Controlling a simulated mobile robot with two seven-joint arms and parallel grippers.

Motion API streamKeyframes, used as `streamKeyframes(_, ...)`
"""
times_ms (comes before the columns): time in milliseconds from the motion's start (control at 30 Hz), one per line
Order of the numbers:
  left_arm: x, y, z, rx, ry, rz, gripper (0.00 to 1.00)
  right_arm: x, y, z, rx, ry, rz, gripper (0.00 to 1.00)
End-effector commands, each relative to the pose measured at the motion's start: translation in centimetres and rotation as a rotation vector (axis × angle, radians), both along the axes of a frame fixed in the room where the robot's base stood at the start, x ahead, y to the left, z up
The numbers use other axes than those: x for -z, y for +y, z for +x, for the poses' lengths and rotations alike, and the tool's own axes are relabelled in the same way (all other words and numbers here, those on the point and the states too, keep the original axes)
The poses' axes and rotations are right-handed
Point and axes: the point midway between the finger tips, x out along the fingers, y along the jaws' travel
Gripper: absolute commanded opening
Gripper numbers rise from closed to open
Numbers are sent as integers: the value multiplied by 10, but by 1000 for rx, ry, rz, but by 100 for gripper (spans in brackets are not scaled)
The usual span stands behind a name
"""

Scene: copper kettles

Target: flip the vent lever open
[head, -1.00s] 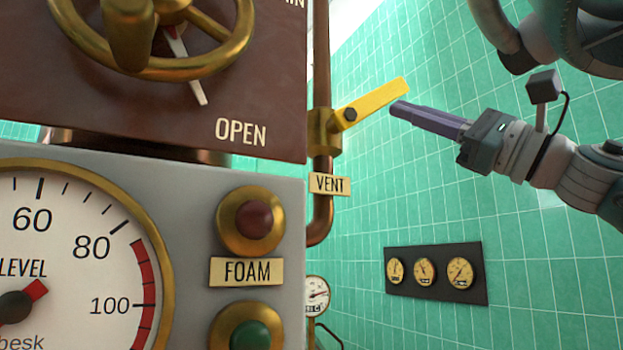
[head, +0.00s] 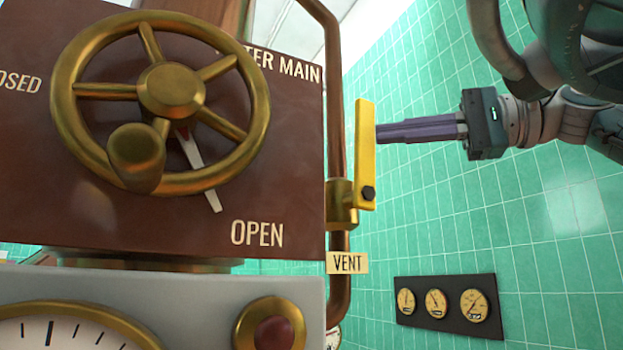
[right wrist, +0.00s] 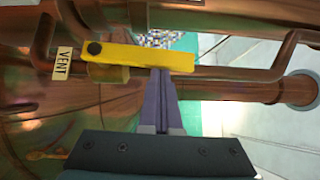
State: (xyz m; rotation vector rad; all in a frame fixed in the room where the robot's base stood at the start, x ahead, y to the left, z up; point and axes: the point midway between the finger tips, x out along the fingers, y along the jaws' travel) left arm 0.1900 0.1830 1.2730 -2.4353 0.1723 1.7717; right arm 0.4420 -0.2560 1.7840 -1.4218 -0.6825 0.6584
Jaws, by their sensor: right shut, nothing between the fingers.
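The yellow vent lever (head: 366,150) points straight up, in line with the copper pipe (head: 337,110) beside it. Its dark pivot bolt is at its lower end, on a brass valve body (head: 340,203) above the VENT label (head: 347,263). My right gripper (head: 378,132) is shut and empty, its purple fingers pointing left with the tips at the lever's right side, seemingly touching it. In the right wrist view the lever (right wrist: 140,57) lies across the picture, with the fingertips (right wrist: 160,72) at its edge. My left gripper is not in view.
A brass handwheel (head: 172,92) on a brown panel and a gauge housing with a red button (head: 273,333) stand to the left. A dark plate with three small gauges (head: 450,308) hangs on the green tiled wall. The space right of the lever, below my arm, is clear.

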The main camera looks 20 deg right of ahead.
Motion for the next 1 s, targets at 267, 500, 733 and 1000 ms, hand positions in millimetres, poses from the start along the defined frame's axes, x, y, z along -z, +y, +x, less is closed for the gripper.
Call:
streamKeyframes(267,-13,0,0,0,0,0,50,-4,4,0,-2,-7,-81,0)
streamKeyframes(500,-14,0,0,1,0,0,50,-3,5,-1,-3,-8,-97,0)
streamKeyframes(733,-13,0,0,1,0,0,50,-3,6,-1,-5,-8,-96,0)
streamKeyframes(1000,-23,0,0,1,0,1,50,-13,6,-1,-7,-8,-94,0)
